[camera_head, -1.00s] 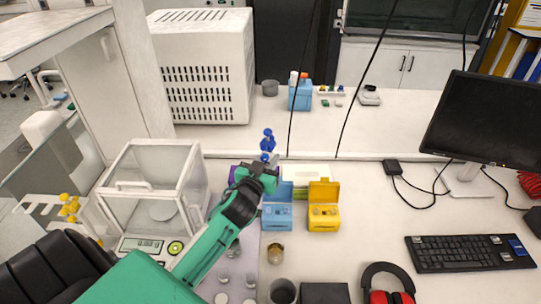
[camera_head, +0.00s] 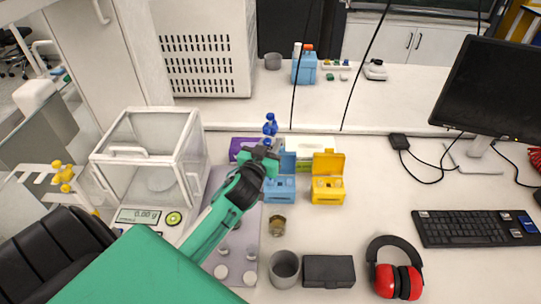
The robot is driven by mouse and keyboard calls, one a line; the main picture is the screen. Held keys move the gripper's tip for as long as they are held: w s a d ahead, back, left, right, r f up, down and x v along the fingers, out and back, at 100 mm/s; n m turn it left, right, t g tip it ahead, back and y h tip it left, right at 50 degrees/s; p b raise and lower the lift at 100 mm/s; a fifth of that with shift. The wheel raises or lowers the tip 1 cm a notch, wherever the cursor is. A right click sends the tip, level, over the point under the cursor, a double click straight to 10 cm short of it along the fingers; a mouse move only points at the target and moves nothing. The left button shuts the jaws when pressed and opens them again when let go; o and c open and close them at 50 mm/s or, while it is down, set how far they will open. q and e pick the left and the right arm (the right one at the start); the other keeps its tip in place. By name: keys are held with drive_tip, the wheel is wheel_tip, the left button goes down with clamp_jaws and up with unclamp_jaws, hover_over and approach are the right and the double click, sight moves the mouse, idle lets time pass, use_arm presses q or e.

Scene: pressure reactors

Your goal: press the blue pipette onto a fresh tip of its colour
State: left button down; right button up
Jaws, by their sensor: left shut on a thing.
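The blue pipette (camera_head: 270,126) stands roughly upright in my left gripper (camera_head: 266,156), its blue top showing above the jaws. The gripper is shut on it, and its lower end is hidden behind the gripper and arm. The open blue tip box (camera_head: 280,193) is just below and right of the gripper in the picture, its raised lid partly behind the gripper. I cannot tell whether the pipette touches the box. An open yellow tip box (camera_head: 328,188) stands to its right. My right gripper is not in view.
A glass-cased balance (camera_head: 150,160) stands left of my arm. A purple box (camera_head: 240,146) lies behind the gripper. A small jar (camera_head: 278,225), grey cup (camera_head: 284,268), dark box (camera_head: 329,270) and red headphones (camera_head: 396,278) are nearer.

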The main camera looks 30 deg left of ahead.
sight(270, 125)
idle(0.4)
use_arm(q)
drive_tip(key=shift+f+b, duration=0.75)
drive_tip(key=shift+f, duration=0.25)
idle(0.6)
wheel_tip(270, 125, up, 9)
drive_tip(key=p, duration=0.8)
drive_tip(key=shift+f, duration=0.25)
